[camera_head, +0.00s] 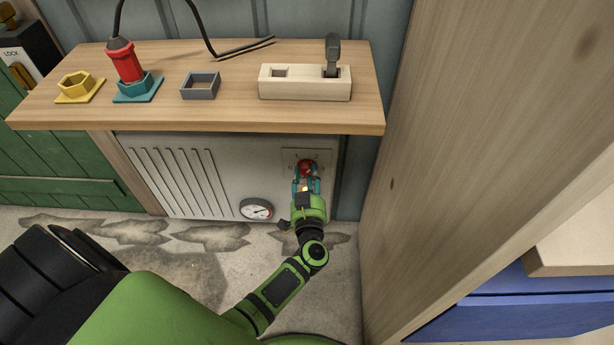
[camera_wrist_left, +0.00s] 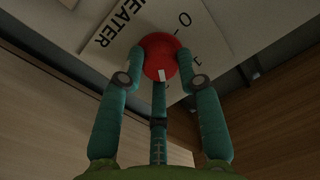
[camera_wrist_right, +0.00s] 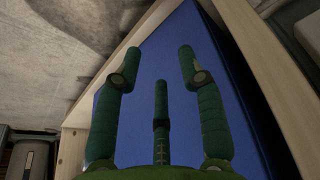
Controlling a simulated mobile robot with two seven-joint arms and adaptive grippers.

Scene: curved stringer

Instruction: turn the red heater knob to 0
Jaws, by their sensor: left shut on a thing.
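The red heater knob (camera_head: 307,167) sits on the panel under the wooden shelf. It also shows in the left wrist view (camera_wrist_left: 163,50), on a pale plate (camera_wrist_left: 118,28) printed HEATER, 0 and 1. A small white mark shows on the knob's lower part in that view, away from the 0. My left gripper (camera_head: 306,182) is shut on the knob, with teal fingertips on either side of it. My right gripper (camera_wrist_right: 161,62) is out of the head view. Its fingers are apart and empty in the right wrist view.
The wooden shelf (camera_head: 220,118) overhangs the panel and holds a red-handled tool (camera_head: 124,66), coloured sockets and a pale block (camera_head: 290,88). A round gauge (camera_head: 257,209) is left of my left gripper. A tall wooden wall (camera_head: 480,130) stands right. A blue surface (camera_wrist_right: 170,80) faces my right gripper.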

